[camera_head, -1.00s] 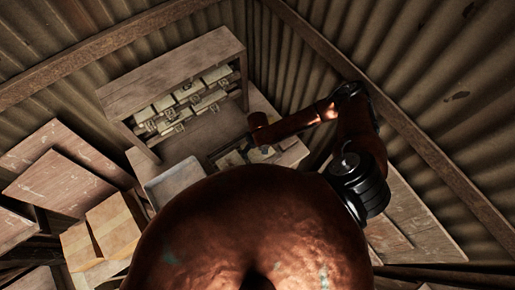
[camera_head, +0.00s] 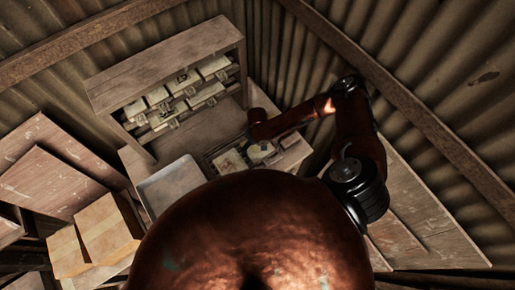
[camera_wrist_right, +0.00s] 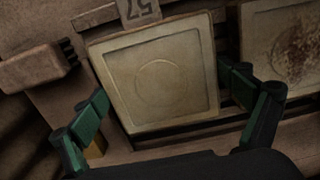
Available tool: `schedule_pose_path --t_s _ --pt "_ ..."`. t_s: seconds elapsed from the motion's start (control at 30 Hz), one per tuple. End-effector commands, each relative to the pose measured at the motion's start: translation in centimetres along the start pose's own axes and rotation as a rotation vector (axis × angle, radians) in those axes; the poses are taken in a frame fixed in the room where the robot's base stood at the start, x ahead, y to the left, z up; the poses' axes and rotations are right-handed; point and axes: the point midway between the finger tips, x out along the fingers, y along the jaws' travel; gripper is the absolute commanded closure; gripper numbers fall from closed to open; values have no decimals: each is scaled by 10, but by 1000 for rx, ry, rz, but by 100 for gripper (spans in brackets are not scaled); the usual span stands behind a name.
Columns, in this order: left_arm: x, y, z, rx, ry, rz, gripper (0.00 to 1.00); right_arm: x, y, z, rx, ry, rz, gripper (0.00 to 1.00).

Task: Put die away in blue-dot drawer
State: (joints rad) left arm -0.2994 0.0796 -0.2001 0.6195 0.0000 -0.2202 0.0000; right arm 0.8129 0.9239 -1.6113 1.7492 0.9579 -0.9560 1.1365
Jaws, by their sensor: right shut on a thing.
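In the right wrist view my right gripper (camera_wrist_right: 166,88) has its green fingers at two opposite sides of a pale square die (camera_wrist_right: 157,72) with a raised rim and a faint circle. The die sits at a slatted wooden rack, and I cannot tell whether it is clear of it. In the head view my right gripper (camera_head: 260,146) is small and dark over the rack. The drawer cabinet (camera_head: 165,62) stands at the back left with rows of pale drawer fronts (camera_head: 185,82). Its dot colours are too small to tell. My left gripper is out of view.
A second pale die with rusty stains (camera_wrist_right: 290,45) lies close to the right of the held one. A number tag (camera_wrist_right: 140,10) is above. A grey tray (camera_head: 170,185) lies in front of the cabinet. Boxes (camera_head: 95,235) stand at lower left; corrugated walls close the back.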

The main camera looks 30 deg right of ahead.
Motion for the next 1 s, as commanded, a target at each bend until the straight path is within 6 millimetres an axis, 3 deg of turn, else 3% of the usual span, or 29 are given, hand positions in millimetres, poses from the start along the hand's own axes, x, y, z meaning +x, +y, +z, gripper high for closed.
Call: schedule_pose_path --t_s 0.33,0.37,0.43,0.8,1.0 --pt "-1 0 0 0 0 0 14 0 0 -2 0 3 0 52" --pt "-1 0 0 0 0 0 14 2 0 0 0 1 0 6" --pt "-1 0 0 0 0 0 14 1 0 -1 0 2 0 1" --pt "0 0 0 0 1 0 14 1 0 -1 -1 2 0 0" --pt "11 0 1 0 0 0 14 4 1 -2 -2 3 2 0"
